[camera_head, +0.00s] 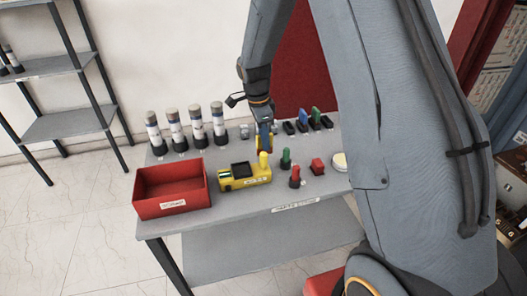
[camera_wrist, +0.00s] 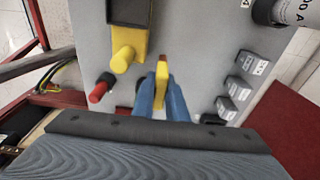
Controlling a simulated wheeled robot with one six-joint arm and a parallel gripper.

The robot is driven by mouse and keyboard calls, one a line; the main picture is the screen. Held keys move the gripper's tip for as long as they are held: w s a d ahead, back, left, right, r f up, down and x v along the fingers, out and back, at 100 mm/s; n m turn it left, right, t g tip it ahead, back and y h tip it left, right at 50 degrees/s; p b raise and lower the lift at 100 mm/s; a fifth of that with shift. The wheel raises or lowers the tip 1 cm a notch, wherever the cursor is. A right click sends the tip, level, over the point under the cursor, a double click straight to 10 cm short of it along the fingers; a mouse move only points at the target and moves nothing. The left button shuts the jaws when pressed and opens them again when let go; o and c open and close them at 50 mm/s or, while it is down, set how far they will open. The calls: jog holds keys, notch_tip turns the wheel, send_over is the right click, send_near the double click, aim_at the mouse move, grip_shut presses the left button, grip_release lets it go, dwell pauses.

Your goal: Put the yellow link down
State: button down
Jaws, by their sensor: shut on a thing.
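My gripper (camera_head: 264,140) is over the middle of the grey table, behind the yellow device. In the head view the link is mostly hidden by the fingers and the yellow device's knob. I cannot tell whether the link touches the table. The yellow device (camera_head: 239,177), with a black top and an upright yellow knob, stands in front; its knob also shows in the wrist view (camera_wrist: 123,58).
A red bin (camera_head: 172,189) stands at the table's left. Several white cylinders (camera_head: 173,128) line the back left. Black holders with a blue link (camera_head: 303,117) and a green link (camera_head: 315,115) are at the back right. Green (camera_head: 285,160) and red (camera_head: 295,177) pieces stand at front right.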

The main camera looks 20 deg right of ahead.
jog(key=shift+f+p, duration=0.65)
jog(key=shift+f, duration=1.85)
jog(key=shift+f, duration=0.1)
jog(key=c, duration=2.2)
grip_release()
jog(key=shift+f, duration=0.1)
jog(key=shift+o, duration=0.8)
